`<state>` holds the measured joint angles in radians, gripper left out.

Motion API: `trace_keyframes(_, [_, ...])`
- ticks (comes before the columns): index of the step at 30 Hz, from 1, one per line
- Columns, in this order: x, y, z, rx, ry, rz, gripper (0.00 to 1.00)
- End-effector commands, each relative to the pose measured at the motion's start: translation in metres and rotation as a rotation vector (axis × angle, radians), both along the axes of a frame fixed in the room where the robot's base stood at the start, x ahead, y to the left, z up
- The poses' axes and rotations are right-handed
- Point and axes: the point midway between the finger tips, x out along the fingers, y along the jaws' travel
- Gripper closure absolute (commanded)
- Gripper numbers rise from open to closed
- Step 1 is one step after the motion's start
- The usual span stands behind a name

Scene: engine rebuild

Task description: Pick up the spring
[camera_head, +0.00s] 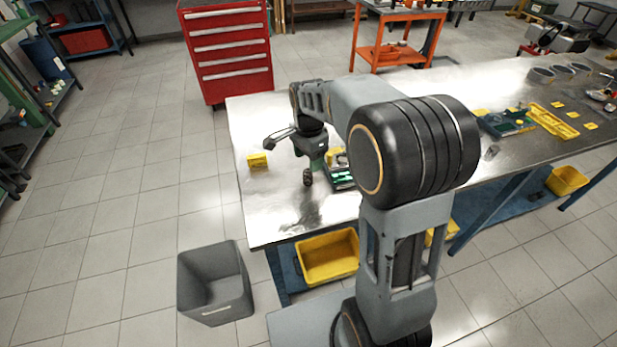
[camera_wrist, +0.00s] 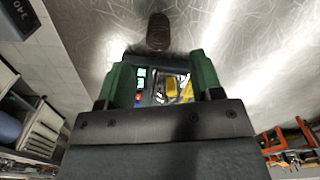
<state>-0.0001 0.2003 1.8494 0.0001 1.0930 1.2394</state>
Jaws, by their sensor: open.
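A small dark, ribbed cylinder, which looks like the spring (camera_head: 307,177), stands on the metal bench near its left end. In the wrist view the brown-dark spring (camera_wrist: 158,32) is at top centre, beyond the fingertips and apart from them. My gripper (camera_head: 317,161) is low over the bench, close to the spring. In the wrist view the two green fingers of my gripper (camera_wrist: 162,80) are spread, with nothing held between them. A dark tray with green, red and yellow parts (camera_wrist: 160,88) shows in the gap.
The small parts tray (camera_head: 342,182) lies just right of the spring, partly hidden by my arm. A yellow block (camera_head: 257,161) sits to the left on the bench (camera_head: 262,205). A grey bin (camera_head: 213,310) stands on the floor. A yellow bin (camera_head: 327,262) is below the bench edge.

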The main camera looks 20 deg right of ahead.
Motion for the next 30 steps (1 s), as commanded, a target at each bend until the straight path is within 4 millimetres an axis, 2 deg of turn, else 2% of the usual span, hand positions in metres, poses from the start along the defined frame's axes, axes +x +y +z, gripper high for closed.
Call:
trace_keyframes(3, [0.000,0.000,-0.011,0.000,0.000,0.001,0.40])
trace_keyframes(10, [-0.001,0.001,-0.024,0.000,0.001,0.002,0.40])
trace_keyframes(19, [-0.002,0.002,-0.062,0.000,0.001,0.003,0.40])
trace_keyframes(30, [-0.002,0.002,-0.068,0.000,-0.001,0.003,0.42])
